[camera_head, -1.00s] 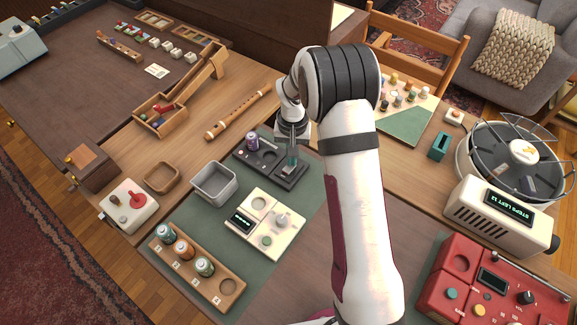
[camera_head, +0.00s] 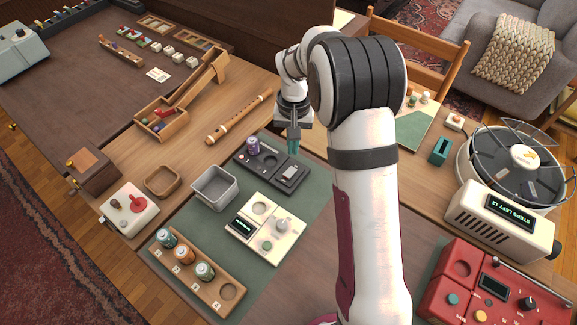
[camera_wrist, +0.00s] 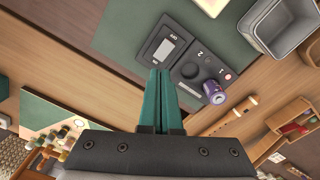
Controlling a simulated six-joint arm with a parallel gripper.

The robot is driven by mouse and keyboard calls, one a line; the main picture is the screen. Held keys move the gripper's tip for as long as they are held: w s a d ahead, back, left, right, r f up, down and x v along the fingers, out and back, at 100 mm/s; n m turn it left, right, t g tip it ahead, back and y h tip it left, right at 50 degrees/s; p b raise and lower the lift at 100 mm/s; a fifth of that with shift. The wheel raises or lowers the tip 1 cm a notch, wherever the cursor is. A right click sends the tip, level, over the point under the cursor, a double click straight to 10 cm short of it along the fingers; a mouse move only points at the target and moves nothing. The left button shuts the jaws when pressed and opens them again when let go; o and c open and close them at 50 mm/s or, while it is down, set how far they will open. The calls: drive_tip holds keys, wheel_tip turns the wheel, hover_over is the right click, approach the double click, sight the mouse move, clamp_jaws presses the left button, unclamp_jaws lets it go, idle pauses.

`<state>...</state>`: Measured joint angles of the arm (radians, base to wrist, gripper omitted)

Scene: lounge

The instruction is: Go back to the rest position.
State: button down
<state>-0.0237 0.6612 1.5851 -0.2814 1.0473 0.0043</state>
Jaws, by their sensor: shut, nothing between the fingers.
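My gripper (camera_head: 293,146) is shut and empty, its teal fingertips together above the far edge of the dark device (camera_head: 270,172). A purple can (camera_head: 253,146) stands on the left part of the device and also shows in the wrist view (camera_wrist: 214,93), right of the fingers. My gripper is apart from the can. My arm hides part of the table behind it.
A grey bin (camera_head: 214,188), a cream device (camera_head: 265,229) and a wooden rack (camera_head: 197,272) with several cans stand in front. A wooden flute (camera_head: 240,116) lies behind left. A white machine with a round tray (camera_head: 500,220) and a red device (camera_head: 488,290) stand right.

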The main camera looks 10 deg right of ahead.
drive_tip(key=s+a+r+m+y, duration=0.1)
drive_tip(key=s+r, duration=0.5)
drive_tip(key=s, duration=0.4)
drive_tip(key=s+r+m, duration=0.1)
drive_tip(key=s+r, duration=0.6)
drive_tip(key=s, duration=0.3)
drive_tip(key=s+a+f, duration=0.1)
drive_tip(key=s, duration=1)
drive_tip(key=shift+s+a+f+m+y, duration=0.2)
drive_tip(key=shift+s+a+m+y, duration=0.1)
drive_tip(key=shift+s+y, duration=0.1)
